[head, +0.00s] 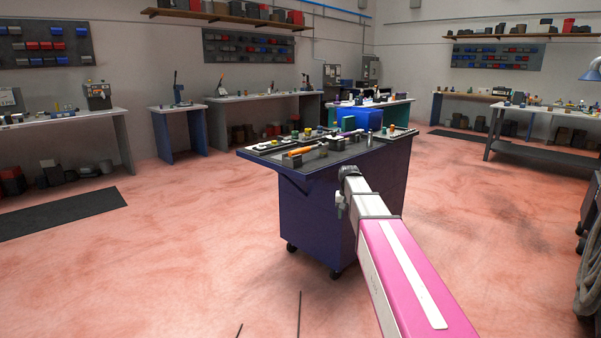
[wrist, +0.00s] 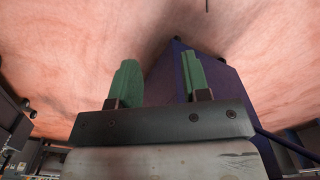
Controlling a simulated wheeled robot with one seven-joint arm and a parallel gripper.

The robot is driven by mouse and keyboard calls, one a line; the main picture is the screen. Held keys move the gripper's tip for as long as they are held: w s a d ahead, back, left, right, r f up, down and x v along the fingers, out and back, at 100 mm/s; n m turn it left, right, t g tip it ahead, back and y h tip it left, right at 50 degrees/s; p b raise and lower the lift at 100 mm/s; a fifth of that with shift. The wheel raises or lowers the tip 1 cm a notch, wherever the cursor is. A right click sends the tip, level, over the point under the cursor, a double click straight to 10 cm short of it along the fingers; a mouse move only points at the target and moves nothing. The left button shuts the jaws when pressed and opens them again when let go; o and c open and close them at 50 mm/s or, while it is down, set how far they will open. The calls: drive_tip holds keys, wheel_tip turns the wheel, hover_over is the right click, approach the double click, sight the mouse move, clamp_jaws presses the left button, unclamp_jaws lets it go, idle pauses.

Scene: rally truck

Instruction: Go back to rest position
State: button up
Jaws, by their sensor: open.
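My gripper shows in the wrist view (wrist: 160,82) with its two green fingers apart and nothing between them. Behind the fingers are the reddish floor and the blue side of the cart (wrist: 215,85). In the head view my pink and white arm reaches forward from the lower right towards the blue wheeled cart (head: 320,215). The arm's far end overlaps the cart's right side in the picture; I cannot tell the gap between them. The gripper's fingers cannot be made out in the head view.
The cart's dark top (head: 345,153) carries several tools and small parts, among them an orange-handled one (head: 300,151). A blue box (head: 361,118) shows behind it. Workbenches (head: 262,96) line the walls. A black mat (head: 62,213) lies at left. Open floor (head: 180,270) surrounds the cart.

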drive_tip(key=s+f, duration=0.5)
drive_tip(key=s, duration=0.4)
drive_tip(key=s+f+n, duration=0.1)
drive_tip(key=s+f, duration=0.4)
drive_tip(key=s, duration=0.5)
drive_tip(key=s+f, duration=0.5)
drive_tip(key=s, duration=0.5)
drive_tip(key=shift+f+n, duration=0.3)
drive_tip(key=shift+f, duration=0.05)
